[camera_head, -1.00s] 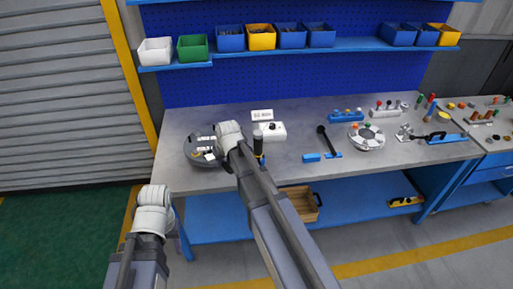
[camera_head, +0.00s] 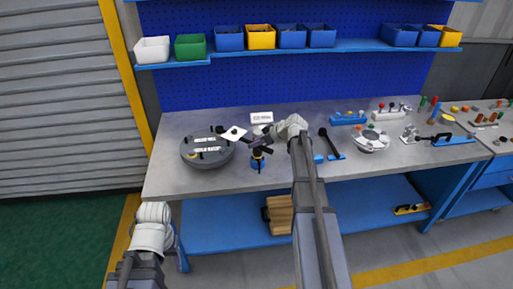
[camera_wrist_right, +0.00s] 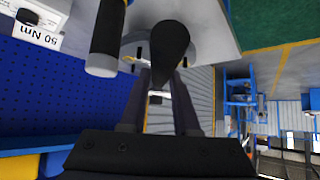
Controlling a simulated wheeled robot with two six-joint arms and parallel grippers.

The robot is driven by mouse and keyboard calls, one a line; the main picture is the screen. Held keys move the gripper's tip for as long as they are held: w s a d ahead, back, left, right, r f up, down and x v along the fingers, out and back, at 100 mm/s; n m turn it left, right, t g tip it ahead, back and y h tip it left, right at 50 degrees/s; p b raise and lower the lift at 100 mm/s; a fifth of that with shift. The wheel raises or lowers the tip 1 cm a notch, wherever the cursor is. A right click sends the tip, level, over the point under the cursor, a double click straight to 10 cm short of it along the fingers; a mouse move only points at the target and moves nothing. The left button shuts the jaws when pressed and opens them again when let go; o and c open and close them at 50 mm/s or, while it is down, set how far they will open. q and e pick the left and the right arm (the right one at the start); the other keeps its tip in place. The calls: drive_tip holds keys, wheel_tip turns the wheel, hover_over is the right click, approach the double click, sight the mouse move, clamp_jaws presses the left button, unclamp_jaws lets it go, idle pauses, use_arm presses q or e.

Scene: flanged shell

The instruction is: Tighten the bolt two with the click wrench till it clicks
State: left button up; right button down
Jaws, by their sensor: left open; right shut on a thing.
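The grey round flanged shell (camera_head: 190,160) sits on the bench's left part, with pale strips and small dark parts on top. I cannot tell which is bolt two. My right gripper (camera_head: 264,134) is right of the shell, above the bench, shut on a black round-ended handle (camera_wrist_right: 160,45), apparently the click wrench. Its far end is not clear. An upright dark tool with a yellow ring and blue foot (camera_head: 257,160) stands below the gripper; a dark grip with a grey end (camera_wrist_right: 106,40) shows beside the held handle. My left arm shows at lower left, its jaws out of sight.
A 50 Nm sign (camera_head: 262,117) stands behind the gripper. A black-handled tool (camera_head: 331,143), a round silver fixture (camera_head: 369,138) and small racks lie to the right. The bench's front left is clear.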

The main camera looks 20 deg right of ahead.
drive_tip(key=shift+d, duration=0.15)
drive_tip(key=shift+f, duration=0.15)
drive_tip(key=shift+f+b, duration=2.35)
drive_tip(key=shift+b, duration=0.25)
drive_tip(key=shift+f+b, duration=1.35)
drive_tip(key=shift+f, duration=0.05)
drive_tip(key=s+a+m+t+h, duration=0.1)
drive_tip(key=a+m+h, duration=0.3)
drive_tip(key=a, duration=0.5)
drive_tip(key=shift+s+f+m, duration=0.15)
drive_tip(key=shift+s+m, duration=0.65)
drive_tip(key=shift+s, duration=0.05)
